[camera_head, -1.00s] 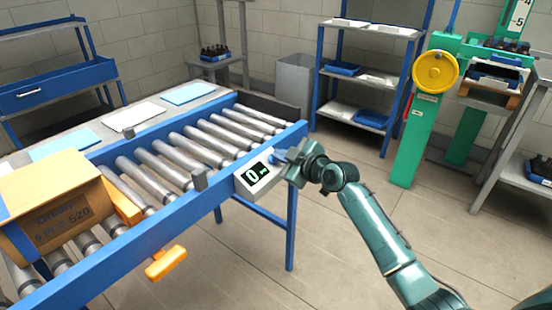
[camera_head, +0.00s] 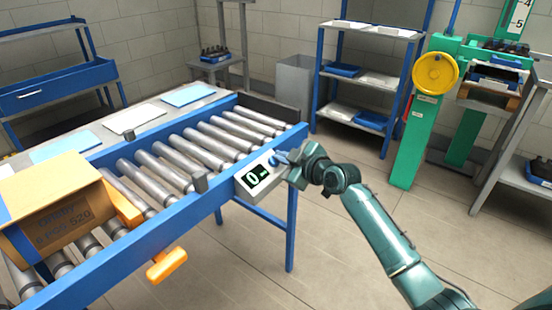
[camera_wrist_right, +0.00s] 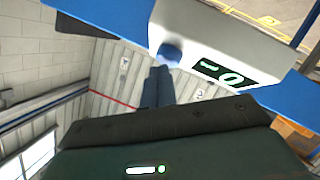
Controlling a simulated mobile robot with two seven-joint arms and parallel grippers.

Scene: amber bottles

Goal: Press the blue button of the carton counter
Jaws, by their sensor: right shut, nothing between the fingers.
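My right gripper (camera_head: 281,158) is shut and empty, at the counter's right end. In the right wrist view its closed fingers (camera_wrist_right: 160,72) point at the button, with the tips right by it. I cannot tell whether they touch it. My left gripper is not in view.
Another orange piece (camera_head: 167,264) sticks out from the conveyor's near side. The floor (camera_head: 345,250) right of the conveyor is clear around my arm.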

